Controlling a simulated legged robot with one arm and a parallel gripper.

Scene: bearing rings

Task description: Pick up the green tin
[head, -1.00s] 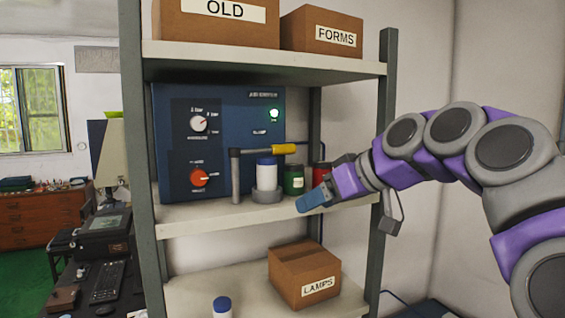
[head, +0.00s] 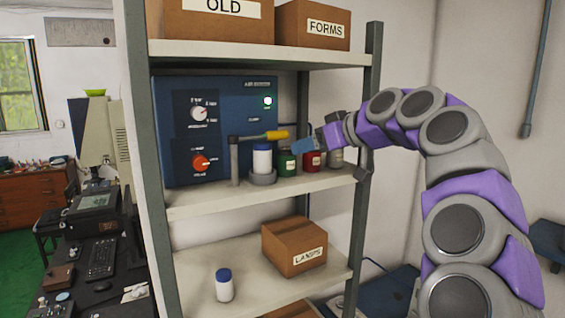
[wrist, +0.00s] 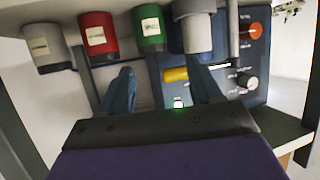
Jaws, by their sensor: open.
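The green tin (head: 286,165) stands upright on the middle shelf, between the white jar with a blue lid (head: 262,158) and a red tin (head: 311,161). My gripper (head: 301,146) is open and empty at the front of these tins, near the height of their tops. In the wrist view, which is upside down, the green tin (wrist: 150,29) shows beyond the gap between my open fingers (wrist: 160,75). The fingers look apart from the tin.
A grey tin (head: 336,157) stands right of the red one. The white jar sits in a grey holder (head: 262,178). A yellow-handled lever (head: 264,136) reaches over the jar towards the green tin. A blue control box (head: 232,115) stands behind. The right shelf post (head: 366,120) is close to my arm.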

